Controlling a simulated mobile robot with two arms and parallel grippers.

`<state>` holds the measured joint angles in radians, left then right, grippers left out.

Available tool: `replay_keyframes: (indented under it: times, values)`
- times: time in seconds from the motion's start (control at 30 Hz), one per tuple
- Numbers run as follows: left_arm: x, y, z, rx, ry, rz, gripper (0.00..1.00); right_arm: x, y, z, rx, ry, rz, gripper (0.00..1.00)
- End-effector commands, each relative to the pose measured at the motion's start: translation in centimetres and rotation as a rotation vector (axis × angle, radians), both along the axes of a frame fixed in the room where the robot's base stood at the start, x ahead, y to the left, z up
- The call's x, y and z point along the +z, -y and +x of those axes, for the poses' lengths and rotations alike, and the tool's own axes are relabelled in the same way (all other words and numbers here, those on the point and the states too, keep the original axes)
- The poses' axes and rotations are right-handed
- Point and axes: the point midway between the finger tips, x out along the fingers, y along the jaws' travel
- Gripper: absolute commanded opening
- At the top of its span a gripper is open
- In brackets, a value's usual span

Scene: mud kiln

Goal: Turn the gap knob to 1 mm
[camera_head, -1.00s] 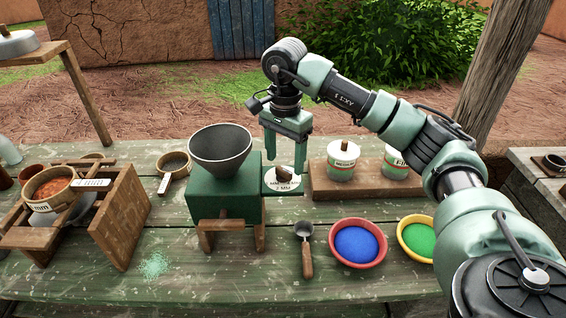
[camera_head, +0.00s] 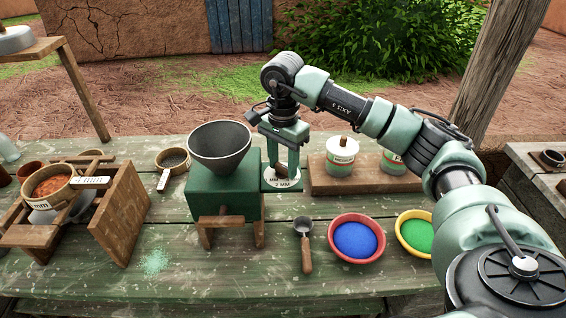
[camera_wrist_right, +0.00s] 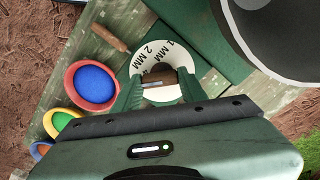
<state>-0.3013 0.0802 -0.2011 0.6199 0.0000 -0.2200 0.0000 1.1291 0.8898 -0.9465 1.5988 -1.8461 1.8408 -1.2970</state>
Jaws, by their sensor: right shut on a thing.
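The gap knob (camera_head: 282,169) is a small dark handle on a white dial (camera_head: 282,185) at the right side of the green mill (camera_head: 225,188). The dial carries "1 MM" and "2 MM" labels, clearer in the right wrist view (camera_wrist_right: 138,62). My right gripper (camera_head: 283,166) reaches down from above, its fingers on either side of the knob and shut on it. In the right wrist view the knob (camera_wrist_right: 158,81) shows between the fingertips. Which mark it points at I cannot tell. My left gripper is not in view.
A grey hopper (camera_head: 220,142) rises beside my gripper on the left. A lidded jar (camera_head: 341,160) stands on a wooden block to the right. A scoop (camera_head: 305,245), a blue-filled bowl (camera_head: 355,241) and a green-filled bowl (camera_head: 416,232) lie in front.

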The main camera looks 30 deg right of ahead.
Motion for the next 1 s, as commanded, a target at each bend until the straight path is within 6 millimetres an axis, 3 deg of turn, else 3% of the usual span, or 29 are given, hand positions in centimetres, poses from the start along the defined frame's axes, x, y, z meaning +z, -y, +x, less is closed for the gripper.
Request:
replay_keyframes:
  times: [0.37,1.0]
  values:
    - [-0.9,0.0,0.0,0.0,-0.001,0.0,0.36,-0.1,-0.1,0.0,-0.189,0.002,0.001,0.01]
    - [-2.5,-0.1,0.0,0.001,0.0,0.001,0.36,0.0,-0.3,0.1,-0.79,0.002,0.001,0.01]
